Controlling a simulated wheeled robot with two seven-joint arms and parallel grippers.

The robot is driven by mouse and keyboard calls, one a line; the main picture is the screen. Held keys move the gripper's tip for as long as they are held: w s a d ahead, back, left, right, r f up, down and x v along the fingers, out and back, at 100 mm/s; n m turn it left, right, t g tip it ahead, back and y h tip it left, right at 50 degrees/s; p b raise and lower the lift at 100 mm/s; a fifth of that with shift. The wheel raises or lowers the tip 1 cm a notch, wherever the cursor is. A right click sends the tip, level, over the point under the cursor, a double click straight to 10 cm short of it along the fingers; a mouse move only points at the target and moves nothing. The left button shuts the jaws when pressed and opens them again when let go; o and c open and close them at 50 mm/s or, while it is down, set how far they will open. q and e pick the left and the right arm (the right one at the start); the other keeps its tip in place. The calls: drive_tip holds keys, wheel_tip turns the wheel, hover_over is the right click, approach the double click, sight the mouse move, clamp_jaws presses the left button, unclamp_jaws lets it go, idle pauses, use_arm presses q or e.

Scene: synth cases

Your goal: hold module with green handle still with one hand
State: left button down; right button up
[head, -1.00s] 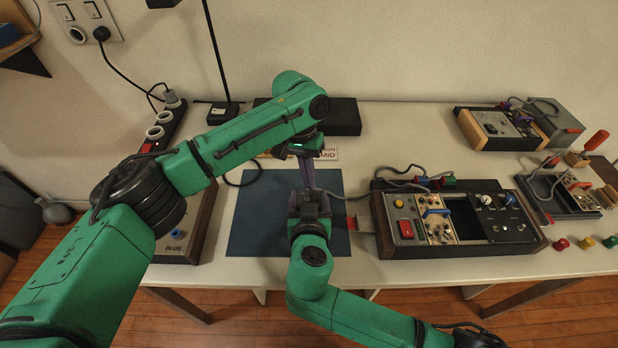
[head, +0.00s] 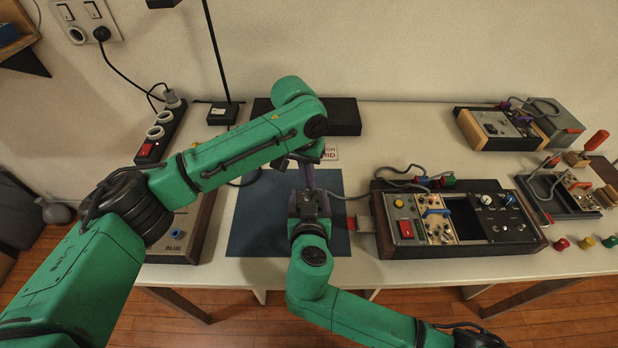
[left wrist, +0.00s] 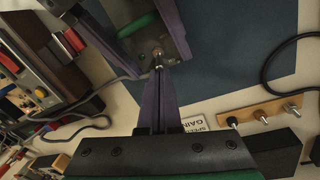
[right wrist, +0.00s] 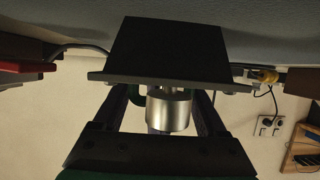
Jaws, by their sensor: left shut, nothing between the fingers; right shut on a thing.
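The module shows in the right wrist view as a dark box (right wrist: 175,48) behind a flat panel (right wrist: 110,77), with a silver cylinder (right wrist: 170,112) on the panel. Its green handle (left wrist: 137,25) shows in the left wrist view. My right gripper (right wrist: 165,95) is shut on the module, one finger on each side. My left gripper (left wrist: 158,70) is shut and empty, its tips close to a small metal part (left wrist: 157,54) on the panel; I cannot tell whether they touch. In the head view the arms hide most of the module, over the blue mat (head: 255,225).
A wood-sided rack (head: 465,245) with modules and an empty dark bay stands right of the mat. A brown box (head: 180,230) marked BLUE is at left. A power strip (head: 162,130) and lamp base (head: 222,113) stand behind. Coloured knobs (head: 585,242) lie at the right front.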

use_arm(q)
drive_tip(key=shift+s+r+t, duration=0.1)
drive_tip(key=shift+s+t, duration=0.05)
drive_tip(key=shift+t, duration=0.25)
drive_tip(key=shift+s+r+t, duration=0.1)
drive_tip(key=shift+s+t, duration=0.45)
drive_tip(key=shift+t, duration=0.7)
drive_tip(key=shift+s+r+t, duration=0.1)
drive_tip(key=shift+s+t, duration=0.4)
drive_tip(key=shift+t, duration=0.75)
drive_tip(key=shift+w+r, duration=0.1)
drive_tip(key=shift+r, duration=0.75)
drive_tip(key=shift+w+d+r, duration=0.1)
drive_tip(key=shift+w+d, duration=0.05)
drive_tip(key=shift+w, duration=0.15)
drive_tip(key=w+d+v, duration=0.1)
drive_tip(key=v, duration=0.8)
drive_tip(key=shift+r, duration=0.5)
